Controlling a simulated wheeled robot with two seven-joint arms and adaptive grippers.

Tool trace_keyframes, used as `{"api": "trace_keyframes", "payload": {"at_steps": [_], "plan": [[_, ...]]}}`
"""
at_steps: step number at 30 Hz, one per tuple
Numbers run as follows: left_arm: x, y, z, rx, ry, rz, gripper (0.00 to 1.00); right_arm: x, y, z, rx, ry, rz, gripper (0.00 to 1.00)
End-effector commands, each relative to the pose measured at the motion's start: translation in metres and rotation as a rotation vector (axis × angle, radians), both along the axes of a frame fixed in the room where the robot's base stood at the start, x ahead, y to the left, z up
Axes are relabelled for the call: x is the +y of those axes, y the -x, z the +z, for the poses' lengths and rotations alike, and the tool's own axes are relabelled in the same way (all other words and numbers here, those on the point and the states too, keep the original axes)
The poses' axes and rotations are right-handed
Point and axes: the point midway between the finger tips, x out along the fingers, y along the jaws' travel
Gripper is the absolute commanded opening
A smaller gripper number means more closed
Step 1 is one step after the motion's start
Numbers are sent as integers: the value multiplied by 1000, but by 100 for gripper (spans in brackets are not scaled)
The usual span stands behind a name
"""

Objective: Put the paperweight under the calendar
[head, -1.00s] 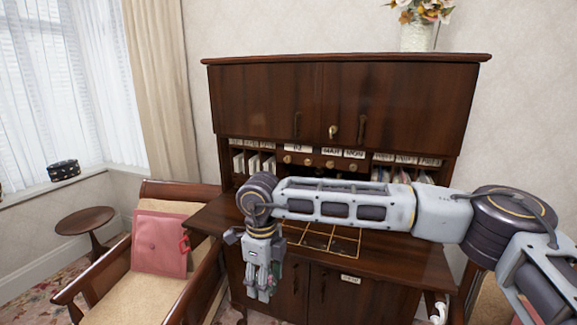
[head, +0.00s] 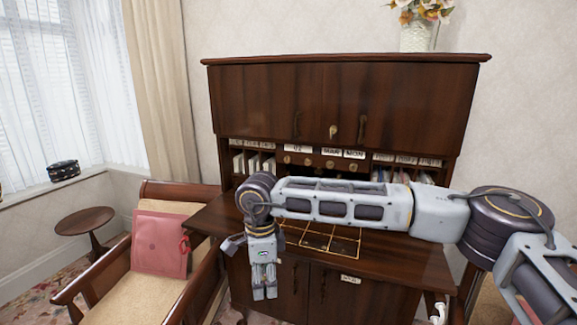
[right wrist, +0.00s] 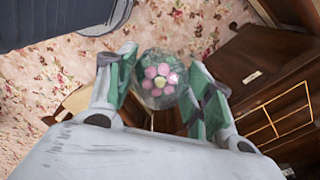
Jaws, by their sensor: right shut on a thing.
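My right gripper (head: 264,288) hangs pointing down in front of the desk's front edge. In the right wrist view, its green-padded fingers are shut on a clear round paperweight (right wrist: 158,82) with pink flowers inside. The paperweight is hidden in the head view. The calendar (head: 331,151) is a row of white cards reading a number, MAR and MON, at the back of the desk below the upper cabinet. It stands above a row of small knobbed drawers, well behind and above the gripper. My left gripper is not in view.
The dark wooden desk (head: 395,258) has a gold grid (head: 318,237) on its top, partly behind my right arm. Books and papers (head: 405,160) fill side slots. A round side table (head: 85,220) is farther left.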

Motion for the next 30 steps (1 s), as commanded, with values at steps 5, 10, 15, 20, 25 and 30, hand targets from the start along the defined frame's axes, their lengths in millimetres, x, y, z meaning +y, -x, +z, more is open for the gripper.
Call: {"api": "trace_keyframes", "payload": {"at_steps": [5, 10, 15, 20, 25, 30], "plan": [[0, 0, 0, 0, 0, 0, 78, 1, -1, 1, -1, -1, 99, 19], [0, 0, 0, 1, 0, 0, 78, 2, -2, 1, -1, -1, 195, 19], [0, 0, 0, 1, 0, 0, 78, 2, -3, 1, -1, 0, 291, 19], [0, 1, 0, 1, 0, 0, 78, 3, -4, 1, -1, -1, 382, 19], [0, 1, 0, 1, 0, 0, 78, 4, -5, 1, -1, 0, 478, 19], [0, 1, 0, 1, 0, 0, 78, 5, -6, 1, -1, -1, 575, 19]]}}
